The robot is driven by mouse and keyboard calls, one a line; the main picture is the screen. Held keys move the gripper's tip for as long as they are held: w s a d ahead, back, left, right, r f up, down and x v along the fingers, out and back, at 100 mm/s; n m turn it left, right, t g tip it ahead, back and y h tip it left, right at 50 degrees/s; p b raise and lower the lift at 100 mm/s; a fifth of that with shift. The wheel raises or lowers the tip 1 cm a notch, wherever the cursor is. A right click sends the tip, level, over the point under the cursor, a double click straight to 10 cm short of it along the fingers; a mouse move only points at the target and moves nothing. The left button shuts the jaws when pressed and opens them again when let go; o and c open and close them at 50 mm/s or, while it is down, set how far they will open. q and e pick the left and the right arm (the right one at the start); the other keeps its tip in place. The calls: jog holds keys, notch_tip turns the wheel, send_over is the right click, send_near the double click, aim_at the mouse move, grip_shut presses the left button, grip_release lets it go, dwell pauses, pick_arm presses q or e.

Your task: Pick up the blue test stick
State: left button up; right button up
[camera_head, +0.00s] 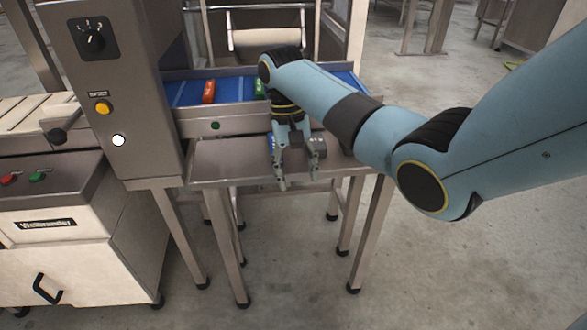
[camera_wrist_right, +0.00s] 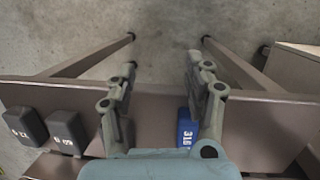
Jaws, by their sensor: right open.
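The blue test stick (camera_wrist_right: 184,128) lies on the steel shelf (camera_head: 230,160), with "316" printed on it. In the wrist view it shows beside the right-hand finger, which hides part of it. In the head view only a small piece of the blue stick (camera_head: 271,143) shows at the left of my right gripper (camera_head: 298,180). That gripper points down over the shelf, open and empty; it also shows in the wrist view (camera_wrist_right: 163,62). I cannot tell its height above the stick. My left gripper is out of view.
Two dark blocks with white markings, one here (camera_wrist_right: 25,122) and one here (camera_wrist_right: 66,130), stand on the shelf. Behind it, a blue belt (camera_head: 235,90) carries a red stick (camera_head: 208,91) and a green stick (camera_head: 259,88). A steel control cabinet (camera_head: 115,60) stands at the left.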

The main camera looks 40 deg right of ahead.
jog(key=w+d+r+t+b, duration=0.1)
jog(key=w+r+t, duration=0.1)
jog(key=w+r, duration=0.75)
jog(key=shift+t, duration=0.3)
notch_tip(320, 180, down, 5)
jog(key=shift+d+r+b, duration=0.1)
jog(key=shift+b, duration=0.85)
notch_tip(320, 180, down, 5)
jog(key=shift+s+d+b, duration=0.1)
jog(key=shift+s+b, duration=0.05)
jog(key=shift+b, duration=0.8)
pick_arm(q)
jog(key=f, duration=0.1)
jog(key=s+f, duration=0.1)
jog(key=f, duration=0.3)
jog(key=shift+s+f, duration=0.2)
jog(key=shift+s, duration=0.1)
pick_arm(e)
jog(key=shift+r, duration=0.1)
grip_shut()
